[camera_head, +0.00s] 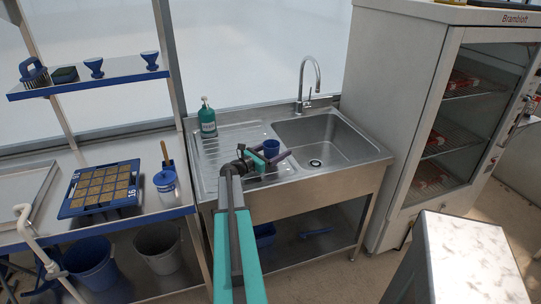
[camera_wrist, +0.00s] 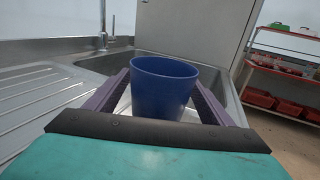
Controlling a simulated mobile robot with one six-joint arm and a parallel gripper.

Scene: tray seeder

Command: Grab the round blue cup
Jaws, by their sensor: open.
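The round blue cup (camera_head: 271,147) stands upright at the sink unit, by the edge between the ribbed drainboard and the basin. In the wrist view the cup (camera_wrist: 163,88) is in the middle, its open rim facing up. My gripper (camera_head: 270,158) is at the cup, with its purple fingers (camera_wrist: 160,90) open, one on each side of it. I cannot tell whether either finger touches the cup. The cup's base is hidden behind the gripper body in the wrist view.
The sink basin (camera_head: 335,142) lies to the right, with a tall faucet (camera_head: 309,78) behind. A teal soap bottle (camera_head: 207,120) stands at the back of the drainboard (camera_head: 215,150). A glass-door cabinet (camera_head: 400,110) is at the right, and a blue seed tray (camera_head: 100,189) on the left bench.

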